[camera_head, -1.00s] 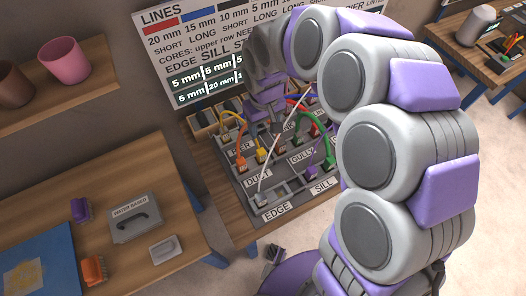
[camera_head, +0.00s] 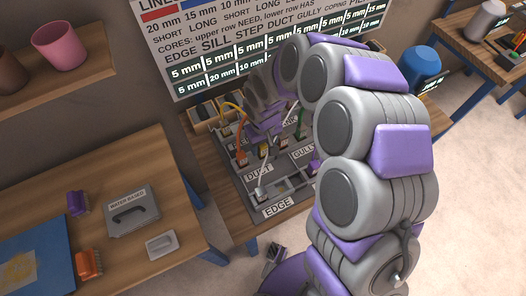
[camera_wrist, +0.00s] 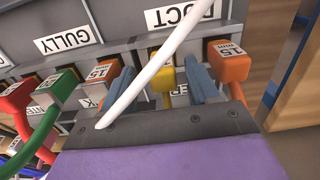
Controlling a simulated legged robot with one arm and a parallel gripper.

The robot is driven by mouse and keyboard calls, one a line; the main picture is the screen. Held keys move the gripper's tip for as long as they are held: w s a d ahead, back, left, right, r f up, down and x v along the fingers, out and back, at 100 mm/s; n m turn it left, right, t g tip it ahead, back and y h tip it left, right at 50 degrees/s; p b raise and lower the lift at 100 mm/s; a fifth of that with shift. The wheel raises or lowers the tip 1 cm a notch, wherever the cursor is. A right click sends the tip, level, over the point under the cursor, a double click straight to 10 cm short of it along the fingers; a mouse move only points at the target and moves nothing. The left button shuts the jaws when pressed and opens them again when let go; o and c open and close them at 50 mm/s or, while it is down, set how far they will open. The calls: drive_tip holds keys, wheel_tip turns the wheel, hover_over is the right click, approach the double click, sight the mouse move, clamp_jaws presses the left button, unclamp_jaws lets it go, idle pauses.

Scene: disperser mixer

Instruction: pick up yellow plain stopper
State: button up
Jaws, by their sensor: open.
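My gripper (camera_wrist: 161,80) is open, with one blue-grey finger on each side of the yellow stopper. I cannot tell whether the fingers touch it. A white rod crosses in front of part of the stopper. In the head view the yellow stopper (camera_head: 263,151) shows small below my gripper (camera_head: 268,132), whose fingers are hard to make out there.
An orange corded stopper (camera_wrist: 230,60) stands close to the right finger. An orange-red stopper (camera_wrist: 100,73) and a green corded one (camera_wrist: 57,86) stand to the left. The rack (camera_head: 262,209) sits on a wooden table. A left table holds a grey case (camera_head: 131,213) and brushes.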

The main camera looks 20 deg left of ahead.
drive_tip(key=shift+f, duration=0.9)
drive_tip(key=shift+a+f, duration=0.3)
drive_tip(key=shift+f, duration=0.15)
drive_tip(key=shift+d+r, duration=0.15)
drive_tip(key=shift+d, duration=0.05)
drive_tip(key=c, duration=0.6)
drive_tip(key=shift+a, duration=0.15)
drive_tip(key=c, duration=0.5)
